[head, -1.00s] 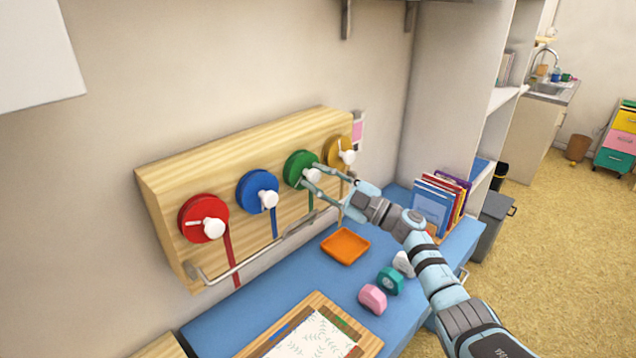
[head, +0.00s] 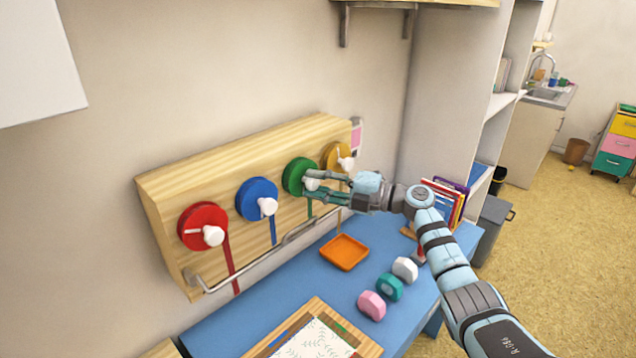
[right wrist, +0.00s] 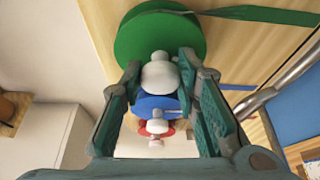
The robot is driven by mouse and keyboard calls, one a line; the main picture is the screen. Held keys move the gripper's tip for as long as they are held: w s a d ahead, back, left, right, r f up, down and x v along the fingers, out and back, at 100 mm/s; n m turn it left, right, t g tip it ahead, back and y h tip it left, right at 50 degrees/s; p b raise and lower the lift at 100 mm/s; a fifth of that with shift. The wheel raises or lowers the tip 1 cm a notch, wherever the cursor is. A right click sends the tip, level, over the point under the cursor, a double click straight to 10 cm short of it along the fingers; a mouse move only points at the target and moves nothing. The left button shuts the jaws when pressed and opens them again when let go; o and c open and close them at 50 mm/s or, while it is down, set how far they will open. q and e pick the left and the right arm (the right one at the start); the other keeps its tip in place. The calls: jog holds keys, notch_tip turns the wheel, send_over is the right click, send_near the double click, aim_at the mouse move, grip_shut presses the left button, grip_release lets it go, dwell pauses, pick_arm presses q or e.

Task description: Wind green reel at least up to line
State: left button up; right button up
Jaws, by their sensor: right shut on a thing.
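The green reel (head: 294,177) is a disc on the upright wooden board, between the blue and yellow reels. Its white knob (right wrist: 160,72) sits between the fingers of my right gripper (head: 309,185), which is shut on it. In the right wrist view, the two fingertips of the gripper (right wrist: 160,68) flank the knob in front of the green disc. A green ribbon (right wrist: 265,14) runs off the reel, hanging down in the head view. Its lower end is hard to make out behind my fingers. I cannot make out the line. My left gripper is out of view.
The red reel (head: 195,221), blue reel (head: 253,193) and yellow reel (head: 335,153) share the board. A metal rail (head: 262,253) runs along its lower front. Below, an orange tray (head: 344,252) and small rounded blocks stand on the blue table.

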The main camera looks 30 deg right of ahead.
jog(key=shift+n, duration=0.3)
jog(key=o, duration=1.2)
jog(key=shift+c, duration=0.2)
jog(key=shift+s, duration=0.1)
jog(key=v, duration=1.2)
